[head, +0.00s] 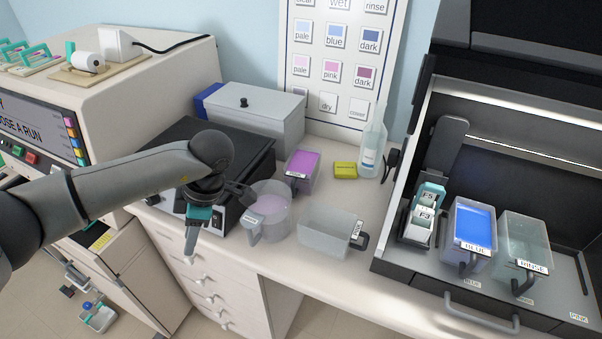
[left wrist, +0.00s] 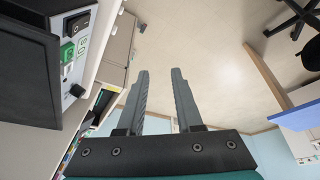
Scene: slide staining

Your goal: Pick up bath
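Several baths stand on the white counter. A purple bath (head: 301,170) is at the back, a clear empty-looking bath (head: 326,232) with a dark handle is near the front edge, and a blue bath (head: 470,236) and a clear rinse bath (head: 522,255) stand in the dark station at right. My left gripper (head: 190,250) hangs left of the round pale-pink container, in front of the black device. In the left wrist view its fingers (left wrist: 160,100) are apart with nothing between them, over the floor. My right gripper is not in view.
A round container (head: 270,207) of pale-pink liquid stands beside the clear bath. The black device (head: 240,150), grey box (head: 255,115), yellow block (head: 345,170) and wash bottle (head: 372,148) stand behind. A slide rack (head: 426,215) is left of the blue bath. Some counter is bare right of the clear bath.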

